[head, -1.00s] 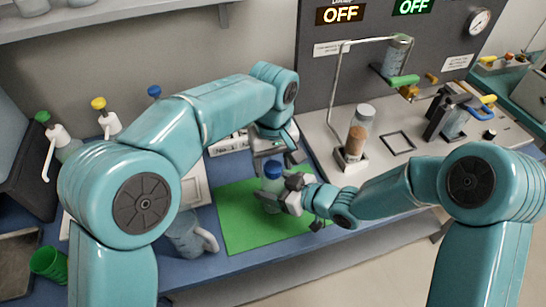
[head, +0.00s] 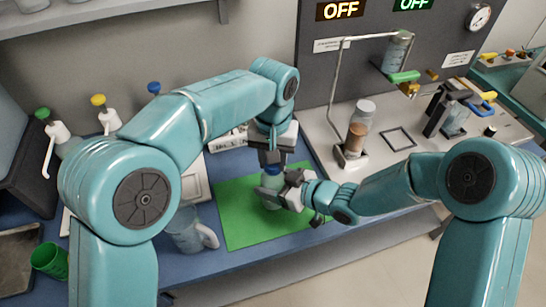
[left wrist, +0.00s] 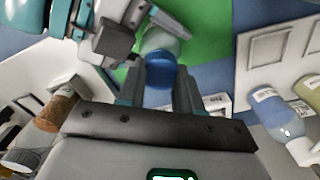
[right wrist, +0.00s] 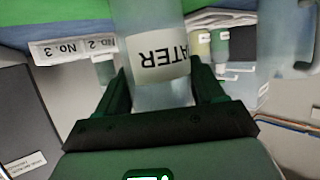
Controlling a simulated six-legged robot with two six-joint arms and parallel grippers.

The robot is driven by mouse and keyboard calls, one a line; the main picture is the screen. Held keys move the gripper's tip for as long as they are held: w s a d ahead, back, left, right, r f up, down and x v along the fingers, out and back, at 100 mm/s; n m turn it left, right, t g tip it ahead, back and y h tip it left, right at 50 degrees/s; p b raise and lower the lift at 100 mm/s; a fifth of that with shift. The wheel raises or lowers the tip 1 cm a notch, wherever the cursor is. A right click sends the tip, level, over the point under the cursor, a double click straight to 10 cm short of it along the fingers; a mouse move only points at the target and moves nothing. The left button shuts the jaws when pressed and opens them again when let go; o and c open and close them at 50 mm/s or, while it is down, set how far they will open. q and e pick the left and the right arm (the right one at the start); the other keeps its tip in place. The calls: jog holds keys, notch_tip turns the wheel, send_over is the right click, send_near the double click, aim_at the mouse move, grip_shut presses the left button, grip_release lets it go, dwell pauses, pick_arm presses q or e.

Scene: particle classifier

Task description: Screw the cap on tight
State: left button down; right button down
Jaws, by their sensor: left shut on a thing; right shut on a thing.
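A translucent bottle (head: 271,201) stands on the green mat (head: 236,228) with a blue cap (left wrist: 158,72) at its top. In the right wrist view the bottle (right wrist: 152,40) shows a "WATER" label between the fingers. My right gripper (head: 285,194) is shut on the bottle's body from the right side. My left gripper (head: 271,165) comes down from above and is shut on the blue cap, which its fingers partly hide in the head view. The cap sits at the bottle's mouth; how tight it is cannot be told.
A clear jug (head: 187,232) stands left of the mat. A green cup (head: 48,260) is at the far left, with several pump bottles behind my left arm. On the right, the apparatus base (head: 385,125) holds a tube of brown grains (head: 356,135).

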pick_arm(q)
jog(key=m, duration=0.5)
pick_arm(e)
jog(key=shift+s+f, duration=0.1)
pick_arm(q)
jog(key=c, duration=0.7)
grip_release()
notch_tip(320, 180, up, 12)
pick_arm(e)
jog(key=shift+c, duration=0.2)
grip_release()
